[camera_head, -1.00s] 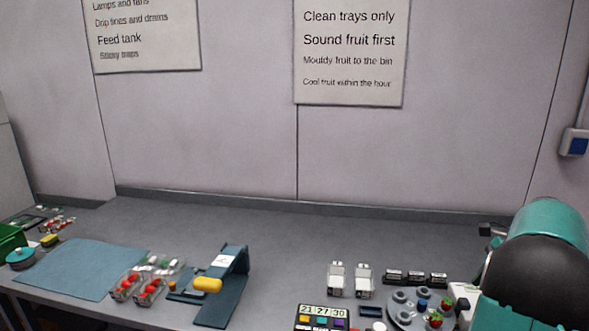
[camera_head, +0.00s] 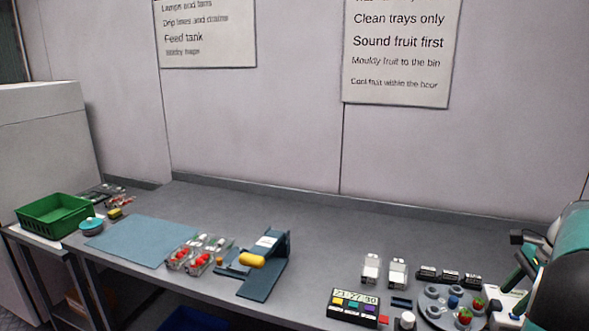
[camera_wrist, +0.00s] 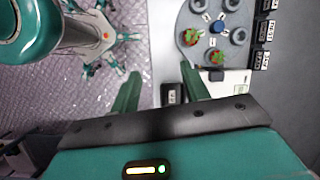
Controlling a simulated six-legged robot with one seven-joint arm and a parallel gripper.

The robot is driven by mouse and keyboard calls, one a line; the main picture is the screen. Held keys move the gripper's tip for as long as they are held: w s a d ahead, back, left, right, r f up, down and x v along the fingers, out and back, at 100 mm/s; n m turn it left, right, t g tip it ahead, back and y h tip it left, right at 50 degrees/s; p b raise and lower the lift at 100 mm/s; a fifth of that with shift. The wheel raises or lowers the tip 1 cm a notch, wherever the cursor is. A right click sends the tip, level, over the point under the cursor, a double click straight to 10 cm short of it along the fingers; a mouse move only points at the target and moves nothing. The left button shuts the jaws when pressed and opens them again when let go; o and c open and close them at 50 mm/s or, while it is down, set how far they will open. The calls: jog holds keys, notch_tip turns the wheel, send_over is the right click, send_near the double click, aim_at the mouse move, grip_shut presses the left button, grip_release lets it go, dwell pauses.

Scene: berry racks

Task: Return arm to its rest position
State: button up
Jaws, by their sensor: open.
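In the wrist view, my gripper (camera_wrist: 160,92) shows two dark green fingers spread apart with nothing held between them. A small dark block with a white label (camera_wrist: 171,97) shows beyond and between the fingers, apart from them. In the head view, my teal and black arm is at the lower right edge of the picture, by the right end of the bench (camera_head: 330,215). The grey round plate (camera_head: 428,307) with strawberries (camera_head: 464,316) lies just left of the arm. The plate also shows at the top of the wrist view (camera_wrist: 185,22).
White bottles (camera_head: 371,268) stand near the plate. The bench's back middle is clear.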

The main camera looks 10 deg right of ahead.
jog(key=w+a+r+n+h, duration=0.1)
jog(key=a+r+n, duration=0.3)
jog(key=a, duration=0.7)
jog(key=w+a+r+n+h, duration=0.1)
jog(key=w+a+n, duration=0.1)
jog(key=a+n, duration=0.65)
jog(key=s+a+f+n+t, duration=0.1)
jog(key=s+a+n, duration=0.2)
jog(key=a, duration=0.4)
jog(key=s+a+f+n+t+h, duration=0.1)
jog(key=s+a+n, duration=0.2)
jog(key=a, duration=0.4)
jog(key=s+a+f+n+t, duration=0.1)
jog(key=s+a+n, duration=0.2)
jog(key=a, duration=0.5)
jog(key=shift+s+n, duration=0.35)
jog(key=shift+s, duration=0.3)
